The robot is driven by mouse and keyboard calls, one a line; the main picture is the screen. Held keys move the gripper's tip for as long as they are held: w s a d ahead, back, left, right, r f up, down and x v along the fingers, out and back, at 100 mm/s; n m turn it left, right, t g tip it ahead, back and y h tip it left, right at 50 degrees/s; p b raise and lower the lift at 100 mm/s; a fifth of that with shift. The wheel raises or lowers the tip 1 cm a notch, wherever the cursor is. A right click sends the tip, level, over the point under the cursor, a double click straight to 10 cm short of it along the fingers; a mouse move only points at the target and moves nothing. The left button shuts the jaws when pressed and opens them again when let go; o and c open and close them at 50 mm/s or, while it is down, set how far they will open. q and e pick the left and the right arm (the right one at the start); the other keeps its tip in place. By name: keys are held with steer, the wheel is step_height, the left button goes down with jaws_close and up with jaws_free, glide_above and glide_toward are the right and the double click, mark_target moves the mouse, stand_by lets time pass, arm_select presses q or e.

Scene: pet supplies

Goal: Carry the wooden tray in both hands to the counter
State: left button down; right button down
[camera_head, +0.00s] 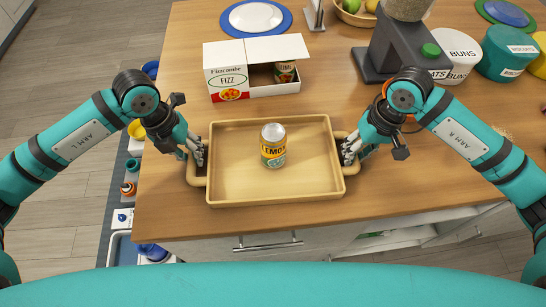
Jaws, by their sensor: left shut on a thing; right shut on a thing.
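The wooden tray (235,192) is at the middle of the head view, over the wooden counter (190,228) near its front edge. My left gripper (199,158) is shut on the tray's left handle. My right gripper (347,150) is shut on the tray's right handle. The fingers partly hide both handles. I cannot tell whether the tray's underside touches the counter.
A blue-rimmed plate (256,17) lies at the back. Drawers (270,245) are below the front edge.

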arm_select(q)
steer(key=shift+w+r, duration=0.1)
steer(key=shift+r, duration=0.1)
arm_select(e)
steer(key=shift+w+r, duration=0.1)
steer(key=shift+r, duration=0.05)
